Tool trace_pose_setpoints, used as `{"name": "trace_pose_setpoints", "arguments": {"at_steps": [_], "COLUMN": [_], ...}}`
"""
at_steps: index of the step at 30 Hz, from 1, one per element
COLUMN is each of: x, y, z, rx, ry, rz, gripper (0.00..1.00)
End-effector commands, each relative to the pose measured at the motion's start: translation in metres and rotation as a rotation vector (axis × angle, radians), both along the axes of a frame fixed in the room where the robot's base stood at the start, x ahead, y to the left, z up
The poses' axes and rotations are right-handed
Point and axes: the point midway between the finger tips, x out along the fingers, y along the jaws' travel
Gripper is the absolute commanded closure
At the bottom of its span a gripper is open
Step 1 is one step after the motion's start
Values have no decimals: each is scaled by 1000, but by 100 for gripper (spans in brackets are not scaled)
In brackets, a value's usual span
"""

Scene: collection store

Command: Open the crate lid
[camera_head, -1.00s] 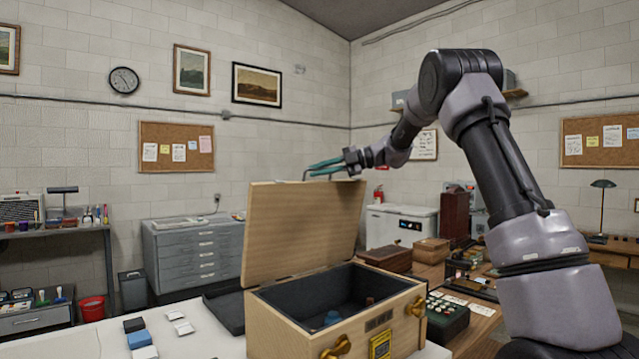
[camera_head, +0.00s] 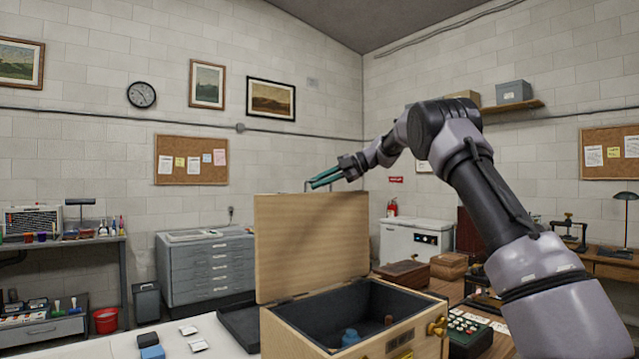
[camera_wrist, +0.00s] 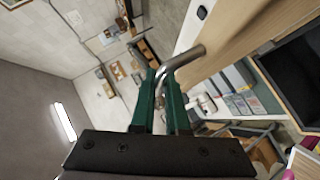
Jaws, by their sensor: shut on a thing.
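The wooden crate (camera_head: 378,337) stands on the white table with its lid (camera_head: 312,248) raised upright at the back, hinged to the box. In the wrist view the lid (camera_wrist: 222,58) is a pale wooden board at the upper right. My gripper (camera_head: 314,182) is at the lid's top edge. Its green fingers (camera_wrist: 165,88) are shut on a bent metal handle (camera_wrist: 184,58) of the lid. The crate has a dark lining, with a blue object (camera_head: 350,337) and a small brown one (camera_head: 388,320) inside. Brass fittings (camera_head: 436,327) show on its front.
Small blue and white items (camera_head: 152,347) lie on the white table (camera_head: 215,340) left of the crate. Wooden boxes (camera_head: 403,272) and a green keyed device (camera_head: 468,333) stand to its right. The air above the crate is clear.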

Motion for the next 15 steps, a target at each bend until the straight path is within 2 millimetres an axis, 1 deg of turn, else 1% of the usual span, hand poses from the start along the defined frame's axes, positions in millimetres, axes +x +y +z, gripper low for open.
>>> {"name": "trace_pose_setpoints", "arguments": {"at_steps": [2, 3, 5, 6, 15], "x": [0, 0, 0, 0, 0], "y": [0, 0, 0, 0, 0], "z": [-3, -3, -3, -3, -3], "rx": [-3, -3, -3, -2, -3], "ry": [3, 3, 2, 3, 3], "rz": [1, 1, 1, 1, 2], "gripper": [100, 84, 61, 59, 59]}}
